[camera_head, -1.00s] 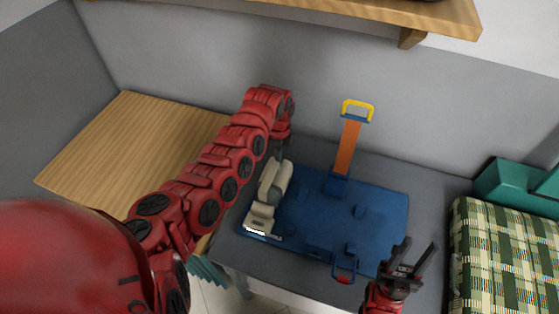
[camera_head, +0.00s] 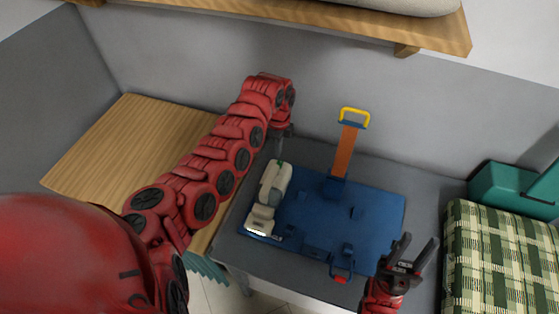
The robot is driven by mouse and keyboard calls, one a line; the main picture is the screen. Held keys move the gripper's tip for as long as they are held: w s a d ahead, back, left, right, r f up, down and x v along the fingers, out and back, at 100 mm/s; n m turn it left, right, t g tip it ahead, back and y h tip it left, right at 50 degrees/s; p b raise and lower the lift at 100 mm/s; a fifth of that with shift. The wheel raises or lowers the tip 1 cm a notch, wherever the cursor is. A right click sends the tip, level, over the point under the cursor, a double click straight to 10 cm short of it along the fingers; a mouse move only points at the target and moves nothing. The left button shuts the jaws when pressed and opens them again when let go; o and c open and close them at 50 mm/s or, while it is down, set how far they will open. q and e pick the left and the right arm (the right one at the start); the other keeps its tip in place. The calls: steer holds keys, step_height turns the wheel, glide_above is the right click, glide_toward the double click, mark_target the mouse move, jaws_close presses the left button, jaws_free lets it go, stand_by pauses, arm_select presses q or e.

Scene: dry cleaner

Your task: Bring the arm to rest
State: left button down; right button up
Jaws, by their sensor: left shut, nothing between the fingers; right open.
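My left arm reaches in from the left, and its red links cross over the wooden surface. My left gripper (camera_head: 281,147) points down just above the far end of a cream-coloured device (camera_head: 265,205). Its fingers are shut, with nothing seen between them. The cream device lies along the left side of a blue board (camera_head: 320,222). My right gripper (camera_head: 410,262) is at the lower right, beside the board's front right corner. Its two fingers point up and are spread open and empty.
An orange lever with a yellow handle (camera_head: 354,116) rises from the board's back. A red-tipped latch (camera_head: 341,274) is at its front. Right of the grey table (camera_head: 435,190) are a green plaid cloth (camera_head: 500,260) and a teal box (camera_head: 510,190). A wooden shelf (camera_head: 300,22) hangs above.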

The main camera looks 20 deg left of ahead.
arm_select(q)
steer(key=shift+r, duration=0.4)
steer(key=shift+f, duration=0.1)
